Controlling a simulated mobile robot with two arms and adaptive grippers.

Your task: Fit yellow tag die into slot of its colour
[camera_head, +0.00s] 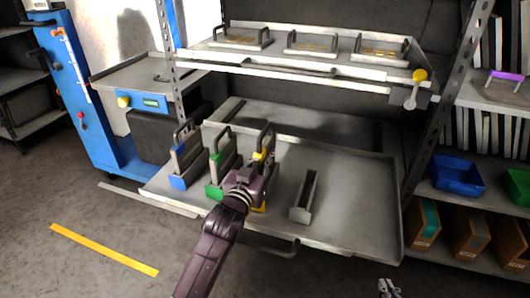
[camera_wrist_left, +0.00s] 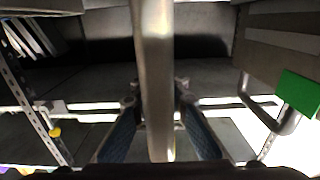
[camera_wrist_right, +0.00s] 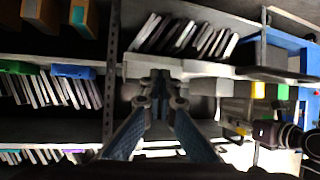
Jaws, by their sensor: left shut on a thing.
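The yellow-tagged die, with a grey loop handle (camera_head: 271,140), is at my left gripper (camera_head: 250,178). The left gripper is shut on the die's handle, which shows as a broad grey bar (camera_wrist_left: 153,70) between the fingers in the left wrist view. A yellow-marked slot (camera_head: 261,208) stands on the tray beneath, largely hidden by my left arm. Whether the die's lower end is inside it cannot be told. My right gripper (camera_head: 388,288) is at the bottom edge, away from the tray; its fingers (camera_wrist_right: 162,98) look closed and empty in the right wrist view.
A blue slot (camera_head: 178,182) and a green slot (camera_head: 213,190) hold dies to the left. A grey slot (camera_head: 301,210) stands empty to the right. The tray (camera_head: 355,200) is clear at right. A shelf (camera_head: 300,59) with more handled pieces hangs above.

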